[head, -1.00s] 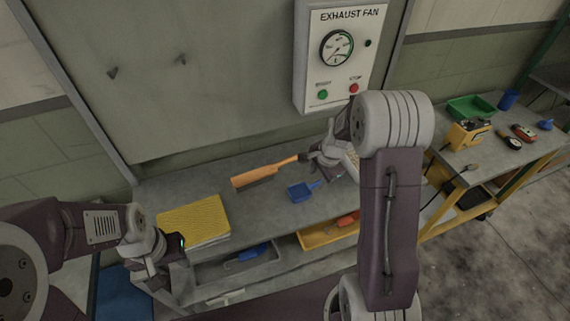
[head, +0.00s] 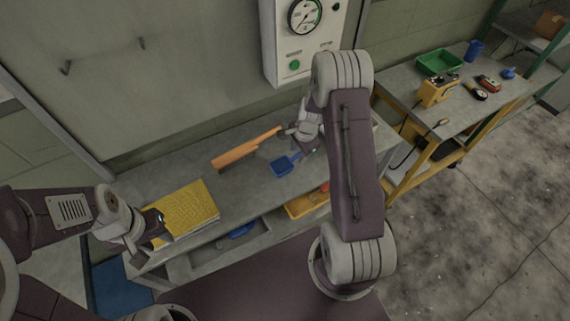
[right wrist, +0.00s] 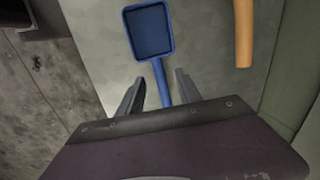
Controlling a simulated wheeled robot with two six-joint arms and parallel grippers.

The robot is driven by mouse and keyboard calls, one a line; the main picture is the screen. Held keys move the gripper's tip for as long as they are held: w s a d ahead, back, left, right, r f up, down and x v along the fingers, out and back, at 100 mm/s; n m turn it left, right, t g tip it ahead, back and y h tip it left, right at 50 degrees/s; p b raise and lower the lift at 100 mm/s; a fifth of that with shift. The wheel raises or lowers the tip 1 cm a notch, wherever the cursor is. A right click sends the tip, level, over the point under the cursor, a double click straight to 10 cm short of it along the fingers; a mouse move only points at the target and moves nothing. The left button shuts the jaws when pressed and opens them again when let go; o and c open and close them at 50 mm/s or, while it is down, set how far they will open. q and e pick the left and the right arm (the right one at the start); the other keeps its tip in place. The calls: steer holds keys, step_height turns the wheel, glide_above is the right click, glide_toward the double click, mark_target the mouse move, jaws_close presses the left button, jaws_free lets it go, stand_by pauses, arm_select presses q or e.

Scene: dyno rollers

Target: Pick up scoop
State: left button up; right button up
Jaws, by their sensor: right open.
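The blue scoop (head: 284,165) lies on the grey bench, and its handle points to the right toward my right gripper. In the right wrist view the scoop (right wrist: 149,32) has its square pan at the top and its handle running down between the fingers. My right gripper (right wrist: 158,88) is open, with one finger on each side of the handle and no visible contact. In the head view my right gripper (head: 306,147) is partly hidden by my arm. My left gripper (head: 150,226) is beside the yellow stack at the left; its finger gap is unclear.
An orange-handled brush (head: 245,148) lies just behind the scoop; its handle (right wrist: 243,32) shows in the right wrist view. A yellow stack (head: 184,209) sits at the bench's left. A yellow tray (head: 305,204) is on the lower shelf. A second table holds a green bin (head: 438,62).

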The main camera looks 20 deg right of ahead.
mark_target(297, 155)
step_height(297, 155, down, 3)
steer(key=shift+w+r, duration=0.1)
steer(key=shift+w+f, duration=0.35)
steer(key=shift+s+r, duration=0.1)
steer(key=shift+s, duration=0.05)
jaws_close()
steer(key=r, duration=0.4)
steer(key=shift+d+r, duration=0.2)
steer(key=s+d+r+b, duration=0.2)
steer(key=s+d+r, duration=0.4)
steer(key=d, duration=0.3)
steer(key=shift+d+r, duration=0.25)
steer(key=shift+r, duration=0.05)
